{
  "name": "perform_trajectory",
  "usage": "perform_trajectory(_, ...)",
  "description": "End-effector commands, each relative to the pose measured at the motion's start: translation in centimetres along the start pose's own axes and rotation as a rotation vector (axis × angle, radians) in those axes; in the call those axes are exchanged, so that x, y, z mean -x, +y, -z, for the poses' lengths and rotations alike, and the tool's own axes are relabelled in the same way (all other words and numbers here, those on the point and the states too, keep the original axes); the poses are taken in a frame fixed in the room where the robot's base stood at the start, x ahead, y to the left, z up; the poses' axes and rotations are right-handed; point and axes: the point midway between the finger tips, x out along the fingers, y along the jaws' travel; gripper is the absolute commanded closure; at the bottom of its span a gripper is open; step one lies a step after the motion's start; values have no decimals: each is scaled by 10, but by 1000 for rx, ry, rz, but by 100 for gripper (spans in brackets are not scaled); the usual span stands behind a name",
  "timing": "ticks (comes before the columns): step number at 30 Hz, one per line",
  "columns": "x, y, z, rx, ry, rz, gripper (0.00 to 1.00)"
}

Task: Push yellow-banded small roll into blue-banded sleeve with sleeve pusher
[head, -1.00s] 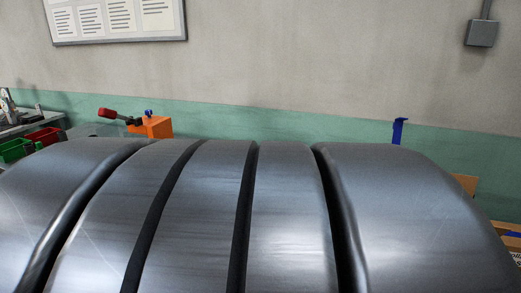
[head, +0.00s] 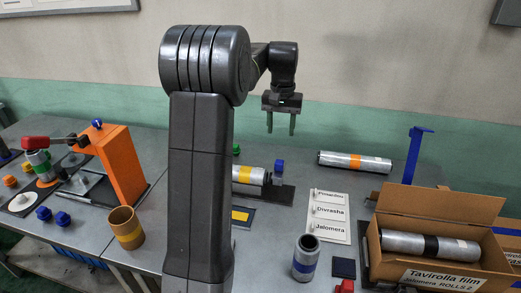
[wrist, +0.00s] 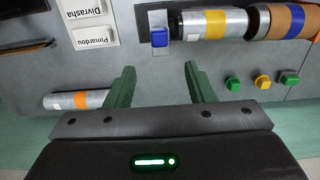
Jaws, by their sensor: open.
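My gripper (head: 281,124) is open and empty, raised above the far part of the table. Its green fingers are well apart in the wrist view (wrist: 158,82). The yellow-banded silver roll (wrist: 213,23) lies on its side on a dark base. It is partly hidden by my arm in the head view (head: 247,174). The brown sleeve with a blue band (wrist: 290,20) lies in line with it, a dark core end between them. I cannot tell if they touch. The sleeve pusher, with a blue handle (wrist: 160,38), stands at the roll's opposite end; it also shows in the head view (head: 279,167).
An orange-banded roll (head: 354,161) lies near the wall. A label board (head: 328,216), a blue-banded upright roll (head: 306,257) and a cardboard box (head: 435,210) stand right. An orange press (head: 118,163) and a yellow-banded upright sleeve (head: 126,228) stand left. Coloured knobs (wrist: 263,80) sit nearby.

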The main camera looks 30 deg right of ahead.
Motion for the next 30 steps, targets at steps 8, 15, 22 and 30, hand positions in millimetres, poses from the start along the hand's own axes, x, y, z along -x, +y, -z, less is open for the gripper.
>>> perform_trajectory(8,-32,1,0,-3,-4,0,51)
perform_trajectory(15,-83,1,0,-2,-4,0,51)
perform_trajectory(22,-122,1,1,-2,-3,0,51)
perform_trajectory(30,-137,1,1,-2,1,0,51)
